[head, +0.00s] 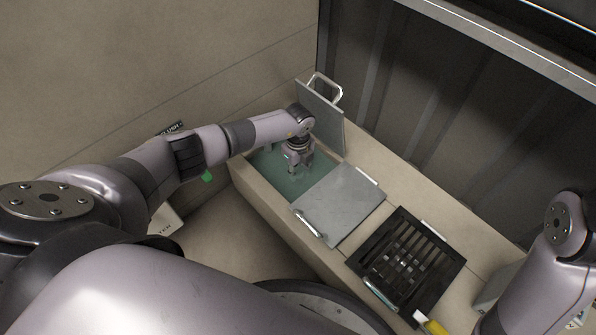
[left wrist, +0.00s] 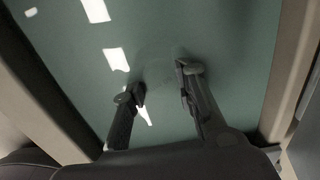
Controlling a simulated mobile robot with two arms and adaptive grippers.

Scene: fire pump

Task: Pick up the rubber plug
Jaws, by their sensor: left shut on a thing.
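My left gripper (head: 297,165) reaches down into the tank of green water (head: 268,165) at the open end of the long trough. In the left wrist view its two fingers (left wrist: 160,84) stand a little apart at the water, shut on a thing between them. The rubber plug cannot be made out clearly; the murky water and the fingers hide it. My right arm shows at the lower right of the head view, but its gripper is out of the picture.
A raised lid (head: 323,112) with a handle stands behind my left gripper. A flat grey cover (head: 340,203) lies beside the opening. A black grate (head: 408,262) and a yellow-handled thing (head: 431,325) are farther right. Tank walls flank the gripper closely.

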